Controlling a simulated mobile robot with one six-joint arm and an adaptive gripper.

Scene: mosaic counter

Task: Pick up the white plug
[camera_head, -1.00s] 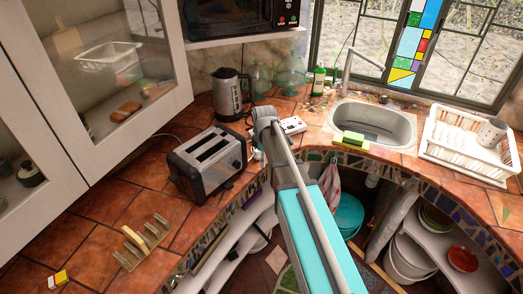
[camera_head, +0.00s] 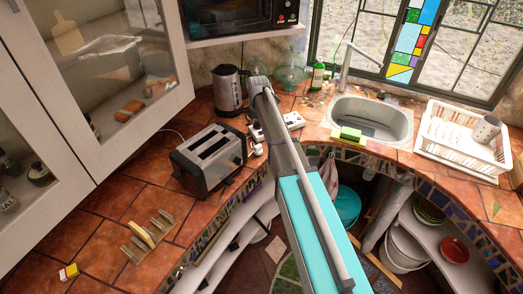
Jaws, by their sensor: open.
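The white plug (camera_head: 257,149) is small and lies on the tiled counter just right of the toaster. It sits close to the left side of my arm. A white power strip (camera_head: 293,120) lies on the counter behind it, partly hidden by my arm. My arm reaches from the bottom of the view up towards the kettle, and its wrist (camera_head: 259,86) is above and beyond the plug in the picture. The fingers of my gripper are hidden behind the arm, so I see nothing held.
A black and silver toaster (camera_head: 209,158) stands left of the plug, and a kettle (camera_head: 228,90) stands behind. A toast rack (camera_head: 150,236) is at the lower left. The sink (camera_head: 372,122) with a yellow-green sponge (camera_head: 347,134) and a white dish rack (camera_head: 461,143) are right.

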